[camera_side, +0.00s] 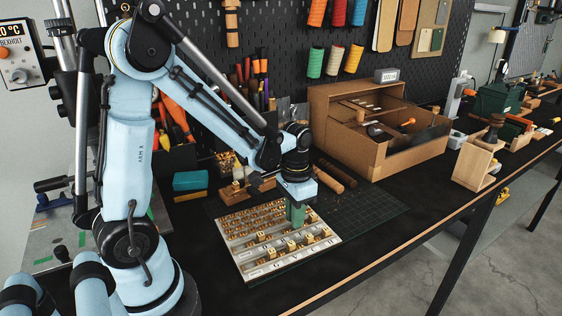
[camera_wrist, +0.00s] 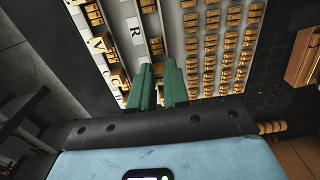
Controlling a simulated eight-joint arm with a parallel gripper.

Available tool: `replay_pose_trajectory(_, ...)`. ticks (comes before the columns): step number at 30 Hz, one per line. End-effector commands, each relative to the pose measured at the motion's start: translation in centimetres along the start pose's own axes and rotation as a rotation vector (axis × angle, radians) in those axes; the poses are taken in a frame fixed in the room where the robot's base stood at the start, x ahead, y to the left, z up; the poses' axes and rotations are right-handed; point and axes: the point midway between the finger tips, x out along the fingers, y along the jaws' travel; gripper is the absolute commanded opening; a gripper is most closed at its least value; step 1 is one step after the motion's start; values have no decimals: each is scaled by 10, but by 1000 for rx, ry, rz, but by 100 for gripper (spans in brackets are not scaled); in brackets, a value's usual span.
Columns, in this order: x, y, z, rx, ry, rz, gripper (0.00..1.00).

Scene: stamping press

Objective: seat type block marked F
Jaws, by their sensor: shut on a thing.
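My gripper (camera_side: 296,216) has green fingers and points down over a pale type tray (camera_side: 335,240) on the bench. The tray also shows in the wrist view (camera_wrist: 126,12), with letters such as R, V and C on its strips. Brass type blocks (camera_side: 326,232) stand in its rows. In the wrist view my green fingers (camera_wrist: 160,72) are close together. They are shut on a type block, which the fingers mostly hide. I cannot read its mark, and no F is legible. I cannot tell whether the held block touches the tray.
A dark cutting mat (camera_side: 370,212) lies right of the tray. An open brown box (camera_side: 340,120) stands behind. A teal and yellow block (camera_side: 190,182) and a small wooden holder (camera_side: 235,192) lie behind the tray. The bench's front edge (camera_side: 390,258) is close in front.

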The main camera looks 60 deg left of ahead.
Motion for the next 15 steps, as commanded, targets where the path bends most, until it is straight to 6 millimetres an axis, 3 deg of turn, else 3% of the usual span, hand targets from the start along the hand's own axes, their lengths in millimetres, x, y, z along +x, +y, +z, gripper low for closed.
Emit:
replay_pose_trajectory(13, 9, 0, 0, 0, 0, 0, 0)
replay_pose_trajectory(14, 9, 0, 0, 0, 0, 0, 19)
replay_pose_trajectory(15, 9, 0, 0, 0, 0, 0, 25)
